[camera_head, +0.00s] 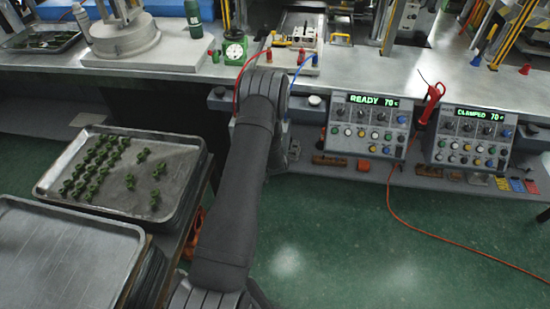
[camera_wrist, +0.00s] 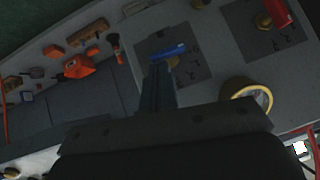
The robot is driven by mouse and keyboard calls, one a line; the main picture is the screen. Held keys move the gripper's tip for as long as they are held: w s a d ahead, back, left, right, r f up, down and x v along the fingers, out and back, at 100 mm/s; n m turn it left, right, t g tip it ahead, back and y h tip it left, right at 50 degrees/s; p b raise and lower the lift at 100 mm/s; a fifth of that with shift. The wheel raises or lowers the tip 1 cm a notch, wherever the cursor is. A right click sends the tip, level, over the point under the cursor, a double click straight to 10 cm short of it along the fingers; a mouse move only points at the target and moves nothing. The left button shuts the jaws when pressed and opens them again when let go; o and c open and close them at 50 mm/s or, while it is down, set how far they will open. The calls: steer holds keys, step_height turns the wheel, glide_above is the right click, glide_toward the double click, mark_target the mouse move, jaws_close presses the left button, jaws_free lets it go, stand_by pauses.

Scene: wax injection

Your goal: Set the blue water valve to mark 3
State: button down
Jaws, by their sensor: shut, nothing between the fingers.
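The blue water valve (camera_wrist: 168,53) shows in the wrist view as a blue lever on a brass stem, on a dark marked plate (camera_wrist: 200,66). The lever lies slanted, its right end a little higher in the picture. The marks on the plate are too small and dark to read. My gripper (camera_wrist: 160,70) is shut and empty, its fingertips right at the lever's left part in the picture. I cannot tell whether they touch it. In the head view my arm hides the valve and the gripper.
A red valve (camera_wrist: 276,12) stands to the right on the same panel, with a brass-ringed round part (camera_wrist: 248,94) below it. An orange tool (camera_wrist: 80,67) and small parts lie left. In the head view, two control boxes (camera_head: 366,127) (camera_head: 466,138) stand right of my arm.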

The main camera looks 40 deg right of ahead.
steer(key=shift+s+f, duration=0.1)
steer(key=f+m+t+y, duration=0.1)
steer(key=m+t, duration=0.1)
steer(key=f+m+t+y, duration=0.1)
steer(key=t+y, duration=0.1)
steer(key=t, duration=0.1)
steer(key=s+d+f+m+t+y, duration=0.1)
steer(key=m+t, duration=0.1)
steer(key=shift+s+d+f+m+t+y, duration=0.1)
steer(key=shift+f+m+t+y, duration=0.2)
steer(key=shift+f, duration=0.05)
stand_by(0.5)
steer(key=d+v, duration=0.3)
steer(key=v, duration=0.9)
steer(key=shift+s, duration=0.45)
